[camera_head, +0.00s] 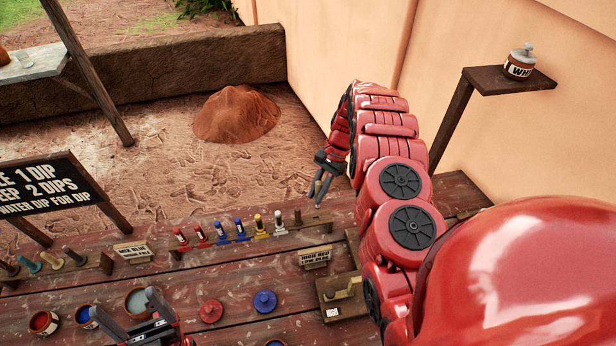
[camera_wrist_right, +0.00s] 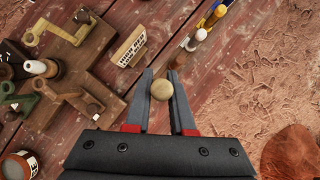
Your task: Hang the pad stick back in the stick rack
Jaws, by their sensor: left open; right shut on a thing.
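My right gripper (camera_head: 318,192) hangs above the back edge of the table. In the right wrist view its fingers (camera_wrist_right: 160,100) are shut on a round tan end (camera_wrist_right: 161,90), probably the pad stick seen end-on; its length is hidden. A long low rack (camera_head: 255,234) holds upright sticks with red, blue, yellow and white parts, plus a plain brown one at its right end. A second rack (camera_head: 104,262) at the left holds teal, tan and dark sticks. I cannot tell which is the stick rack. My left gripper (camera_head: 150,320) is open and empty at the bottom.
Paint pots (camera_head: 44,322), a red lid (camera_head: 211,311) and a blue lid (camera_head: 265,301) lie in front. Small signs (camera_head: 132,251) (camera_head: 315,257) stand by the racks. A wooden fixture (camera_head: 344,298) sits right of the lids. A chalkboard (camera_head: 45,193) stands at the left.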

